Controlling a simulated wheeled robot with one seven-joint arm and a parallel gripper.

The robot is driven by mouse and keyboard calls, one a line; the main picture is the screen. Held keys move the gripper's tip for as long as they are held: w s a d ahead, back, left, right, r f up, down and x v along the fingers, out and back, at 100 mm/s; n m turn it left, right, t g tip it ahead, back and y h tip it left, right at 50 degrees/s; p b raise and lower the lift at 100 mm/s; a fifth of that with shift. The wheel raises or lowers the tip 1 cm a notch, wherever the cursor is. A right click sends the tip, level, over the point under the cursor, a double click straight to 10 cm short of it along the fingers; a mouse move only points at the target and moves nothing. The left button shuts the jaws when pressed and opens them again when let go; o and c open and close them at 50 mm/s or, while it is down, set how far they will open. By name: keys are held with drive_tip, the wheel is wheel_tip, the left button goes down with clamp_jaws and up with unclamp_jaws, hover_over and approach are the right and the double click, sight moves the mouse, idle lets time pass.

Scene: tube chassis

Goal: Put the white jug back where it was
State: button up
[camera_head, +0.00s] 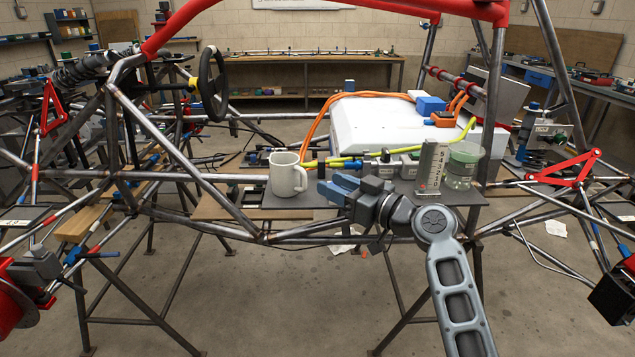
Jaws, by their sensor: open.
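The white jug (287,175) stands upright on a dark grey flat panel (290,201) inside the tube chassis, near the panel's left front edge. Its handle faces right. My gripper (323,181) is just right of the jug with its blue fingers pointing left toward the handle. The gripper is open and nothing shows between its fingers. Whether a finger touches the handle I cannot tell from this view.
A metal block with holes (431,168) and a clear beaker (461,166) stand right of my gripper. A white box (375,125) with orange and yellow cables lies behind. Chassis tubes (185,160) cross left and in front.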

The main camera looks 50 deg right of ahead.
drive_tip(key=shift+s+a, duration=0.1)
drive_tip(key=shift+s, duration=1.45)
drive_tip(key=s+a+f+m+g+h, duration=0.1)
drive_tip(key=s+a+f+g, duration=0.1)
drive_tip(key=s+a+f, duration=0.45)
drive_tip(key=s+a+f+m+g+h, duration=0.1)
drive_tip(key=s+a+f+m+g, duration=0.15)
drive_tip(key=a+f, duration=0.6)
drive_tip(key=s+a+r+n+y, duration=0.1)
drive_tip(key=s+a+r, duration=0.3)
drive_tip(key=s, duration=0.6)
drive_tip(key=s+a+r+n+t+y, duration=0.1)
drive_tip(key=s+a+r+n+y, duration=0.1)
drive_tip(key=s+a, duration=0.7)
wheel_tip(320, 180, up, 2)
drive_tip(key=shift+s+a+r+n, duration=0.1)
drive_tip(key=shift+s+a+n, duration=0.1)
drive_tip(key=shift+s+n, duration=0.5)
